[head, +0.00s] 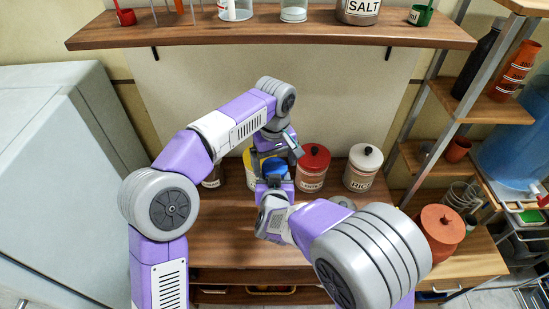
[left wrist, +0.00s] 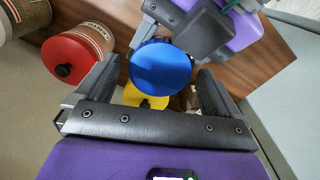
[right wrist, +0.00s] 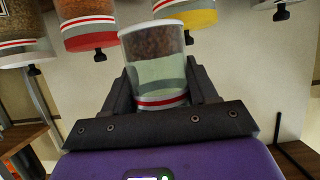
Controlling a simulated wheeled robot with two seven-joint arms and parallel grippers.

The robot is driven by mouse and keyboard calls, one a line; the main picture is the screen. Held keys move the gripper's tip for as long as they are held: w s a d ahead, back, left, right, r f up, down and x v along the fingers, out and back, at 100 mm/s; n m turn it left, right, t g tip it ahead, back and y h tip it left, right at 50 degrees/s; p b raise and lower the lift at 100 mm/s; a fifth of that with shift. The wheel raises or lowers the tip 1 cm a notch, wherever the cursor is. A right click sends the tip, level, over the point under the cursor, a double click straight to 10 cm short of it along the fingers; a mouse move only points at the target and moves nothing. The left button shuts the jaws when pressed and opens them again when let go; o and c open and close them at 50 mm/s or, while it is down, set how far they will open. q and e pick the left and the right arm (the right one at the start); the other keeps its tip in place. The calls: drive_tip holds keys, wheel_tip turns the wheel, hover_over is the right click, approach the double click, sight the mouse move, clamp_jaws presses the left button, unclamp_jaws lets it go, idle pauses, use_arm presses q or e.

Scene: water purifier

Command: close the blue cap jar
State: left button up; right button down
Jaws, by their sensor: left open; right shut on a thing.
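The blue cap (head: 275,167) sits over the jar among the lidded jars on the counter, and in the left wrist view it shows as a round blue disc (left wrist: 160,67). My left gripper (head: 279,154) is open above it, its fingers on either side and apart from the cap. My right gripper (head: 274,185) is shut on the jar's body. In the right wrist view, which is upside down, the clear jar (right wrist: 155,45) with brown contents and red stripes stands between the fingers. Its cap end is hidden there, so I cannot tell how the cap sits.
A yellow-lidded jar (head: 248,162) stands close behind, a red-lidded jar (head: 313,168) and a white-lidded RICE jar (head: 362,168) to the right. A terracotta pot (head: 441,232) stands at the right. A shelf (head: 270,32) hangs above.

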use_arm(q)
drive_tip(key=c, duration=1.1)
drive_tip(key=m, duration=0.5)
drive_tip(key=shift+m, duration=0.4)
drive_tip(key=m, duration=0.3)
drive_tip(key=shift+m, duration=0.3)
drive_tip(key=m, duration=0.3)
drive_tip(key=shift+m, duration=0.4)
drive_tip(key=o, duration=1.1)
drive_tip(key=shift+o, duration=0.4)
drive_tip(key=shift+s+d, duration=0.15)
drive_tip(key=shift+d, duration=0.05)
